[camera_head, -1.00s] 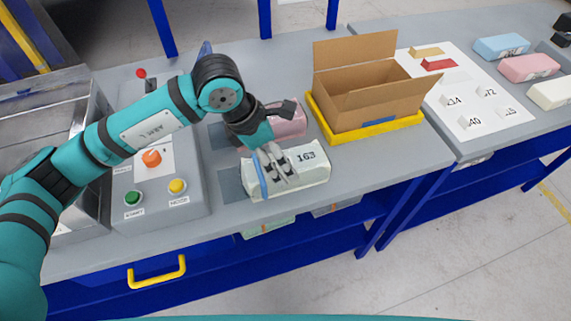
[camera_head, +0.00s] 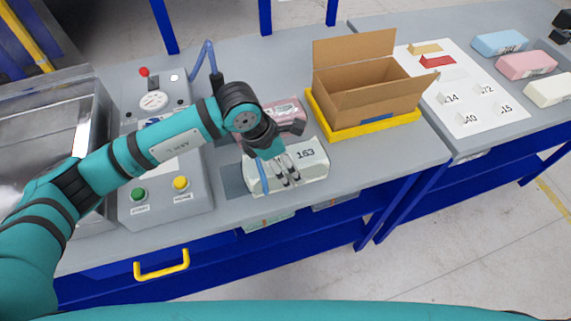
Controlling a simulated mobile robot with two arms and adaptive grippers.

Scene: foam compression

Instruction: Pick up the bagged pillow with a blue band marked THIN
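A pale bagged pillow (camera_head: 313,168) marked 163 lies on the near edge of the grey table. A blue band (camera_head: 263,176) shows toward its left end; I cannot read any THIN marking on it. My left gripper (camera_head: 288,180) points down over the middle of this pillow, right of the blue band. Its fingers look close together, and I cannot tell whether they touch or hold the pillow. A pink bagged pillow (camera_head: 286,106) lies just behind, partly hidden by my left arm. My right gripper is not in view.
An open cardboard box (camera_head: 365,98) stands in a yellow tray (camera_head: 366,132) to the right. A grey control box with green (camera_head: 138,194) and yellow (camera_head: 181,183) buttons is at left. Blue (camera_head: 500,44), pink (camera_head: 527,65) and white (camera_head: 552,92) blocks lie far right.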

